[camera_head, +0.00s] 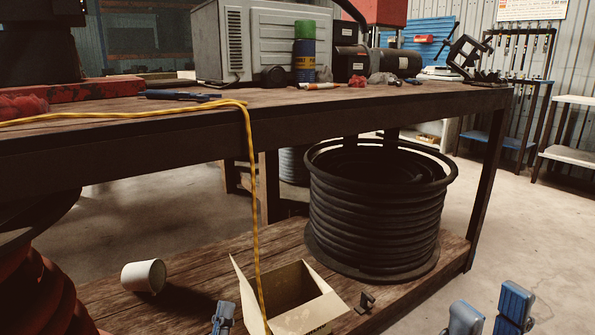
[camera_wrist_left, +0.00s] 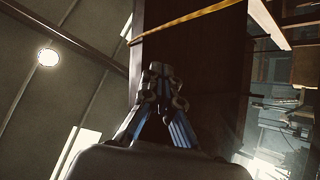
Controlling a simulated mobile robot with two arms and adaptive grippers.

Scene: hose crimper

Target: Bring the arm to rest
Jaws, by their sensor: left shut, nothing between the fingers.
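My left gripper (camera_head: 222,318) shows at the bottom edge of the head view, just left of an open cardboard box (camera_head: 318,312), in front of the workbench's lower shelf. In the left wrist view its fingers (camera_wrist_left: 160,72) come together at the tips and hold nothing. Behind them is a dark upright surface with a yellow strand near the top. My right gripper (camera_head: 490,312) is at the bottom right of the head view, with its two blue fingers apart and nothing visible between them. Most of both arms is out of view.
The wooden workbench (camera_head: 300,105) crosses the head view, with a yellow cord (camera_head: 252,180) hanging over its edge into the box. A black hose coil (camera_head: 375,215) and a white cup (camera_head: 144,276) are on the lower shelf.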

